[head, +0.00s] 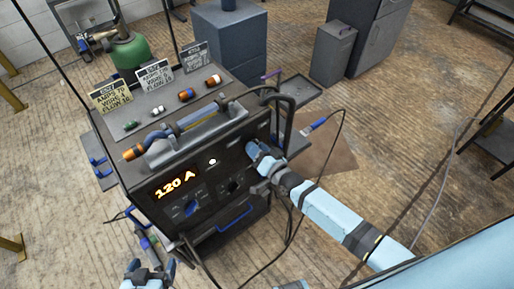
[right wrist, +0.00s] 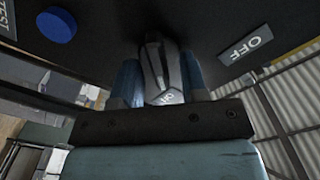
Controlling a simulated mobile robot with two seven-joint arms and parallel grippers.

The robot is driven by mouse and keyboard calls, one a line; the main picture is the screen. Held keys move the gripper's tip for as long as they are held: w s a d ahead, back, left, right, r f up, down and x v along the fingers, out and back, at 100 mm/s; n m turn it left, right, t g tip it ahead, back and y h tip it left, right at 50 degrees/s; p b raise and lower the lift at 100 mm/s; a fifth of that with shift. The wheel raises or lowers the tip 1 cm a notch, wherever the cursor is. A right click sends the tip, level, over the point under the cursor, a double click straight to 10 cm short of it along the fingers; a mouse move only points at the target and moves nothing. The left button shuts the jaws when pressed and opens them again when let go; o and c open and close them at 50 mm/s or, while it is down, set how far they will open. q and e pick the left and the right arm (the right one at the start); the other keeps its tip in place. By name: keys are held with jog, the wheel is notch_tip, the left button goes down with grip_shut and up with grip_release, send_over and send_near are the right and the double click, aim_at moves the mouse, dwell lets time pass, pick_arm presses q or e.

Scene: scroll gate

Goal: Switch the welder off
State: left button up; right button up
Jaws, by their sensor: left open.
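The welder (head: 150,170) is a dark box on a cart, its orange display (head: 174,185) lit with "120 A". My right gripper (head: 258,160) is at the right part of its front panel. In the right wrist view its blue fingers (right wrist: 158,85) flank a grey lever switch (right wrist: 157,65) and appear to touch both sides. A small white marking, perhaps "ON", shows near the switch's near end. A white "OFF" label (right wrist: 245,49) is on the panel to the right. My left gripper (head: 152,268) is open and empty, low in front of the cart.
A blue knob (head: 193,208) and a blue handle (head: 235,219) are on the welder's front. A torch (head: 150,146) and several small parts lie on top, with label cards behind. A green cylinder (head: 130,52) stands behind. Cables hang at the right; the floor there is mostly free.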

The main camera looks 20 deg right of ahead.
grip_shut()
jog(key=shift+n, duration=0.4)
jog(key=n, duration=0.5)
jog(key=n+p, duration=0.1)
jog(key=n, duration=0.9)
jog(key=shift+s+a, duration=0.1)
jog(key=shift+a, duration=0.25)
dwell(0.4)
